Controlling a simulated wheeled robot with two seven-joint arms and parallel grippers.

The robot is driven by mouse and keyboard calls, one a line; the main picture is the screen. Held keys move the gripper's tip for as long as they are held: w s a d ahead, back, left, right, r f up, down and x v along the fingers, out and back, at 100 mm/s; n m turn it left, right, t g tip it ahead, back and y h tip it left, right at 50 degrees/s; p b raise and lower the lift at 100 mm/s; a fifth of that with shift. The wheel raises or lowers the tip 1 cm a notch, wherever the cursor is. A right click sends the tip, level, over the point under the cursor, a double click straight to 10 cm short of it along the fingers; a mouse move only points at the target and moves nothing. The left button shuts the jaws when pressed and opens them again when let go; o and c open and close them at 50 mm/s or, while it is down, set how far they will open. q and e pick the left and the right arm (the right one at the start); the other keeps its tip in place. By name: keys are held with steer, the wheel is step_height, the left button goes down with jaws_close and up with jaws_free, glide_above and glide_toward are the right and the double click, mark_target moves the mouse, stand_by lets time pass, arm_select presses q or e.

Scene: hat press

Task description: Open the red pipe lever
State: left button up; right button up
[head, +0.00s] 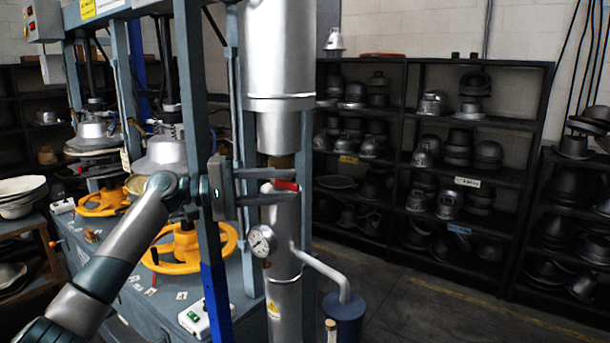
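The red pipe lever (287,185) sits on the upright silver pipe (284,225), just below the large silver cylinder (280,60). It is small and lies about level. My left gripper (284,186) reaches in from the left with its fingers pointing right. It is open, with one finger above the lever and one below it. A gap shows between the lever and each finger. I cannot tell whether the lever lies between the fingers in depth or behind them. My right gripper is not in view.
A pressure gauge (262,241) is on the pipe below the lever. A blue-grey press post (198,130) stands beside my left gripper. Yellow handwheels (222,240) are at the left. Dark shelves (480,62) with metal hat moulds line the back wall. Floor at the right is clear.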

arm_select(q)
steer(key=shift+w+d+p, duration=0.25)
steer(key=shift+d+p, duration=0.2)
steer(key=shift+d, duration=0.85)
steer(key=shift+w+d+p, duration=0.2)
steer(key=shift+d+p, duration=0.25)
steer(key=shift+d, duration=0.8)
jaws_close()
